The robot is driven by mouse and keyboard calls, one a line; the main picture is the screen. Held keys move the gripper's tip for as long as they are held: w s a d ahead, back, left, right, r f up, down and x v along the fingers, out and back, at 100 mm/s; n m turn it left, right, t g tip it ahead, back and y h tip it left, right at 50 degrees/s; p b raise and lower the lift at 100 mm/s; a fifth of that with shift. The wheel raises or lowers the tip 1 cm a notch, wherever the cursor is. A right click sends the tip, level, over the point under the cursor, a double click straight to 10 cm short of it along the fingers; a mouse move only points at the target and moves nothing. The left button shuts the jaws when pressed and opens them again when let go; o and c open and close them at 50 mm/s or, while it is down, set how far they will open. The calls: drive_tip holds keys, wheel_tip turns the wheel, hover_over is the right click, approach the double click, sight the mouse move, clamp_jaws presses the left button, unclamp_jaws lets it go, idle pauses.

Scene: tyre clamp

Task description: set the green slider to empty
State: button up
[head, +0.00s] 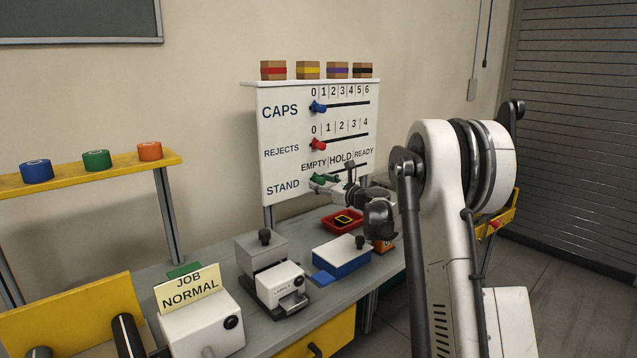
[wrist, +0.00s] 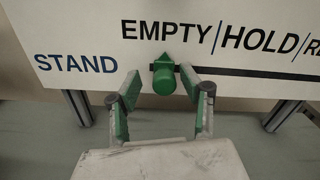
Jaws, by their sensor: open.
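The white board (head: 275,170) carries a STAND row marked EMPTY, HOLD and READY. The green slider (wrist: 163,75) is on this row, under the word EMPTY, at the left end of the dark slot in the wrist view. In the head view the green slider (head: 317,178) also shows below EMPTY, partly mixed with my green finger pads. My gripper (wrist: 160,88) is open, with one finger to the left and one to the right of the slider's knob. A gap shows on both sides of the knob. In the head view my gripper (head: 332,184) is at the board's lower edge.
The blue CAPS slider (head: 318,107) and red REJECTS slider (head: 318,144) sit above on the board. Below are a red tray (head: 342,222), a blue-and-white box (head: 342,256) and a grey machine (head: 262,250) on the bench.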

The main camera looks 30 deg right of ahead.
drive_tip(key=v, duration=1)
drive_tip(key=shift+s, duration=0.25)
drive_tip(key=s+a+r+n+g, duration=0.1)
drive_tip(key=s+a+n+g, duration=0.2)
drive_tip(key=s+a+n, duration=0.7)
drive_tip(key=s+a+r+n+g, duration=0.2)
drive_tip(key=s+a+n+g, duration=0.4)
drive_tip(key=a, duration=0.8)
drive_tip(key=s+a+f+n+h, duration=0.1)
drive_tip(key=s+f+n, duration=0.2)
drive_tip(key=s, duration=0.6)
drive_tip(key=s+a+f+n+g+h, duration=0.1)
drive_tip(key=s+a+f+n+h, duration=0.1)
drive_tip(key=s+n, duration=0.4)
drive_tip(key=s+a+f+n+h, duration=0.1)
drive_tip(key=s+f+n, duration=0.2)
drive_tip(key=s, duration=0.9)
drive_tip(key=n, duration=0.2)
drive_tip(key=shift+s+a+f+n, duration=0.3)
drive_tip(key=shift+s, duration=0.1)
